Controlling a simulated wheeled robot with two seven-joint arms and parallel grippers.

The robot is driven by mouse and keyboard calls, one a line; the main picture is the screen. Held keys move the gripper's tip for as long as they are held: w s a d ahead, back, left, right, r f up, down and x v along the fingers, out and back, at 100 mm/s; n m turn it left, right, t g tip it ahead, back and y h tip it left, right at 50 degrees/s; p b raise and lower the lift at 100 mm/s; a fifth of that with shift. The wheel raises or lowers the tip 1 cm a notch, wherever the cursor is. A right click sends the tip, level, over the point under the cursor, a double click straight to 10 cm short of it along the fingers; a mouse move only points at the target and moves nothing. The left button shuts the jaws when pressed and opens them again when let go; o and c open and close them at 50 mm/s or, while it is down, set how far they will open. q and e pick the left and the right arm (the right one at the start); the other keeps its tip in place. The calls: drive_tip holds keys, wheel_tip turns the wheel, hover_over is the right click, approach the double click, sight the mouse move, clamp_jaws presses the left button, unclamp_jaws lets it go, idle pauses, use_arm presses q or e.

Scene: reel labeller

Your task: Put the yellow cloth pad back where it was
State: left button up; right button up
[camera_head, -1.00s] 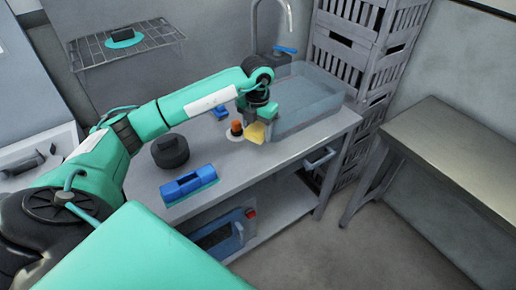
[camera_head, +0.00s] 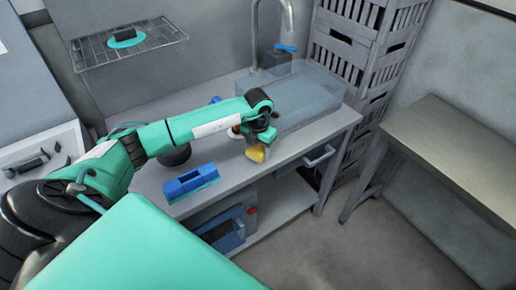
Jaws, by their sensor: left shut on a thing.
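The yellow cloth pad (camera_head: 256,155) is in the jaws of my left gripper (camera_head: 256,146), near the front edge of the grey worktop. My left gripper is shut on it and points down. I cannot tell whether the pad touches the worktop. The small white and orange item behind my arm (camera_head: 234,132) is mostly hidden by the forearm. My right gripper is not in view.
A blue handled block (camera_head: 190,182) lies at the worktop's front. A dark round item (camera_head: 174,155) is partly behind my arm. A clear basin (camera_head: 305,95) stands under the tap (camera_head: 289,20) at the back. Grey crates (camera_head: 365,45) and a bare side table (camera_head: 455,140) stand to the right.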

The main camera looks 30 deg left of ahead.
sight(258, 148)
use_arm(q)
drive_tip(key=shift+f, duration=0.2)
drive_tip(key=o, duration=0.9)
drive_tip(key=shift+o, duration=0.2)
drive_tip(key=shift+r, duration=0.15)
drive_tip(key=shift+r, duration=0.25)
wheel_tip(258, 148, up, 12)
drive_tip(key=b, duration=0.3)
drive_tip(key=shift+f, duration=0.15)
